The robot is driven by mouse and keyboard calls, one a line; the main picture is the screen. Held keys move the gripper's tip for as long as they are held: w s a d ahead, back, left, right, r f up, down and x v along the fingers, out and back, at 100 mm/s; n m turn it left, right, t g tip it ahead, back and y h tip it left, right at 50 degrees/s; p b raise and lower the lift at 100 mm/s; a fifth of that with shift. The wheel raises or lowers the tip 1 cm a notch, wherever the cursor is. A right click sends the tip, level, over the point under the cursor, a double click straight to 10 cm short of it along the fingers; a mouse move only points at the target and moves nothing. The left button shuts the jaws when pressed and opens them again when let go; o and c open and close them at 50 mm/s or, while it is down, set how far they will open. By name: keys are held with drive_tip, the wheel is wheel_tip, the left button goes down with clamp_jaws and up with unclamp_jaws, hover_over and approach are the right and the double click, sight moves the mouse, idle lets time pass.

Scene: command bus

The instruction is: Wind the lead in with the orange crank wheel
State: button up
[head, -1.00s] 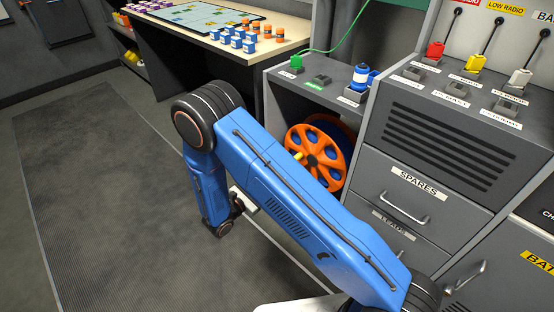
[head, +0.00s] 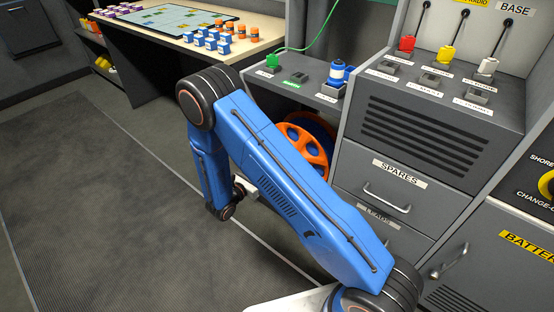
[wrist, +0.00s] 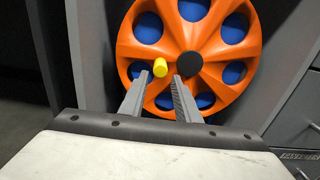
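The orange crank wheel (head: 308,146) sits in an open bay under the grey counter, partly hidden behind my arm in the head view. In the wrist view the orange wheel (wrist: 222,85) faces me, with blue showing through its holes and a dark hub (wrist: 189,65). Its yellow handle (wrist: 160,68) stands left of the hub. My gripper (wrist: 161,77) is open, its two fingers pointing at the wheel. The yellow handle appears between the fingertips; whether they touch it is unclear. A green lead (head: 312,46) rises from a green plug (head: 272,61) on the counter.
Drawers (head: 392,188) stand right of the wheel bay. A blue and white plug (head: 337,76) stands on the counter above. A table with small blocks (head: 215,40) is behind. The floor (head: 100,200) at left is clear.

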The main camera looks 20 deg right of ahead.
drive_tip(key=x, duration=0.7)
drive_tip(key=shift+w+d, duration=0.15)
drive_tip(key=shift+d, duration=0.1)
drive_tip(key=shift+c, duration=0.5)
clamp_jaws()
